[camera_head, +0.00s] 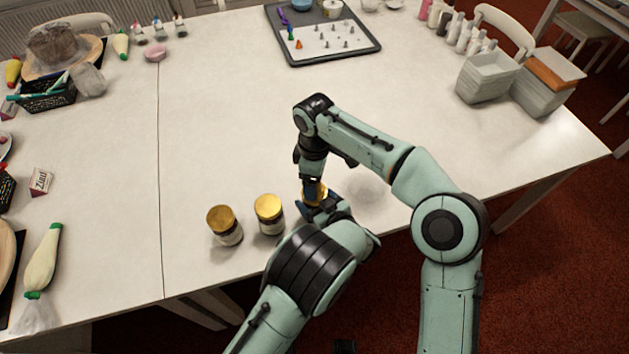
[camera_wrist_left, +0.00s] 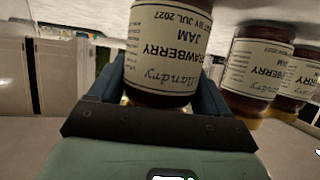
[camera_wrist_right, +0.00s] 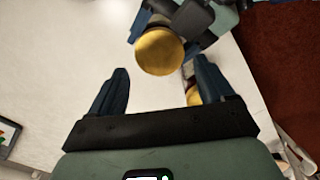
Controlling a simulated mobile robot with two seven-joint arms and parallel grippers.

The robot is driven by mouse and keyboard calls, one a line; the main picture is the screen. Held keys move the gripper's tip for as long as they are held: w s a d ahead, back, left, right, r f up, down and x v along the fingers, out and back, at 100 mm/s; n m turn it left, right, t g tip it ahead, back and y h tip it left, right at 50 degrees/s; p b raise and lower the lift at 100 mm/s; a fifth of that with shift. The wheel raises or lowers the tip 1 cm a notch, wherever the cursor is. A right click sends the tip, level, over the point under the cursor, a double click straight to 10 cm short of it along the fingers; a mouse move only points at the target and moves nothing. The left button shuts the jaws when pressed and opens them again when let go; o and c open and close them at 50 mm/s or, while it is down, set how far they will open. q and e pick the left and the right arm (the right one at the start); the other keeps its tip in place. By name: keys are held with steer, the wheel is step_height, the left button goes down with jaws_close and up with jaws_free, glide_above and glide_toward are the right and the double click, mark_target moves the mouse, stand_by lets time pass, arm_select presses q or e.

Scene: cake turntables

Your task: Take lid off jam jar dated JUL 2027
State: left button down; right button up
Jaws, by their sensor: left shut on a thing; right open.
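The jam jar (camera_wrist_left: 165,45) labelled strawberry jam and JUL 2027 shows upside down in the left wrist view. My left gripper (camera_head: 320,205) is shut around its body. Its gold lid (camera_wrist_right: 160,50) is on the jar and shows in the right wrist view, and partly in the head view (camera_head: 314,190). My right gripper (camera_wrist_right: 160,68) is open and empty, its fingers pointing toward the lid; in the head view it is just above the jar (camera_head: 311,168). I cannot tell from these frames whether the held jar touches the table.
Two more gold-lidded jars, one at left (camera_head: 224,226) and one nearer (camera_head: 269,215), stand left of my grippers on the white table (camera_head: 220,110). The table middle is clear.

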mark_target(314, 204)
steer(key=m, duration=0.3)
steer(key=shift+r, duration=0.35)
steer(key=m, duration=0.4)
steer(key=shift+w+r, duration=0.1)
steer(key=shift+r, duration=0.3)
steer(key=m, duration=0.2)
steer(key=r+m, duration=0.1)
steer(key=m, duration=0.1)
steer(key=shift+m, duration=0.3)
steer(key=m, duration=0.4)
steer(key=shift+r, duration=0.4)
steer(key=shift+m, duration=0.4)
steer(key=shift+f, duration=4)
